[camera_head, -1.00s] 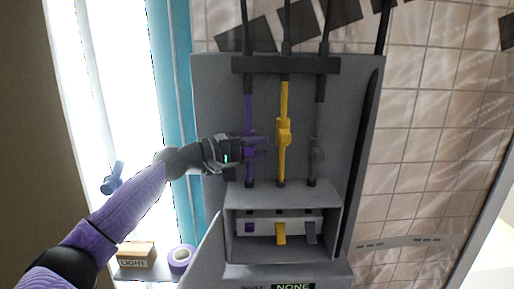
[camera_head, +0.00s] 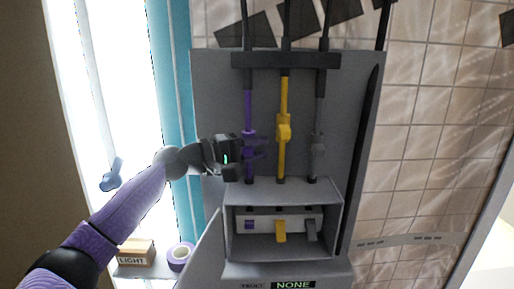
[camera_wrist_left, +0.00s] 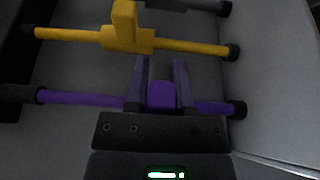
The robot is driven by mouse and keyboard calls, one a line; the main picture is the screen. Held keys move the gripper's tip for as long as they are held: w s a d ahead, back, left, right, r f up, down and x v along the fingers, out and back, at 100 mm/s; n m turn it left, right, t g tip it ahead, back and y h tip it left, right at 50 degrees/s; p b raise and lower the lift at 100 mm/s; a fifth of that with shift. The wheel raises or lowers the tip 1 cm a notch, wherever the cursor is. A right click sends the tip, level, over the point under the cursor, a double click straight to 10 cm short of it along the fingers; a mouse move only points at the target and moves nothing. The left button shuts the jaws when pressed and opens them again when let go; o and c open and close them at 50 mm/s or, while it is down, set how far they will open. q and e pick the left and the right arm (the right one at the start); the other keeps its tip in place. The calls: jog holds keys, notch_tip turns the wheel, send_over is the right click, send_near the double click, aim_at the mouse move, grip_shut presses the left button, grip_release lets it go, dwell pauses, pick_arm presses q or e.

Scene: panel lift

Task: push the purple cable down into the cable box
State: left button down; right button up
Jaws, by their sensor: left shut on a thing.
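The purple cable (camera_head: 248,108) hangs vertically at the left of the grey panel, its lower end at the top of the cable box (camera_head: 232,226). My left gripper (camera_head: 256,146) comes in from the left, at the cable's lower half. In the left wrist view the purple cable (camera_wrist_left: 75,97) runs across the picture. There the fingers of my left gripper (camera_wrist_left: 161,90) stand on either side of the cable's purple handle block (camera_wrist_left: 161,96), shut on it. The box's front is open, showing a white strip with a purple, a yellow and a grey part. My right gripper is not in view.
A yellow cable (camera_head: 284,98) and a grey cable (camera_head: 318,115) with handles hang close to the right of the purple one. An open grey door (camera_head: 205,250) stands at the box's left. A purple tape roll (camera_head: 180,256) and a LIGHT box (camera_head: 136,252) lie on the left ledge.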

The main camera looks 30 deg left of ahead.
aim_at(257, 189)
pick_arm(q)
notch_tip(257, 189, down, 4)
jog(key=shift+r+b, duration=0.1)
jog(key=shift+b, duration=1.1)
jog(key=shift+d, duration=0.1)
jog(key=shift+c, duration=2.4)
grip_release()
jog(key=shift+r, duration=0.1)
jog(key=b+v, duration=0.6)
jog(key=v, duration=0.4)
jog(key=shift+b, duration=0.3)
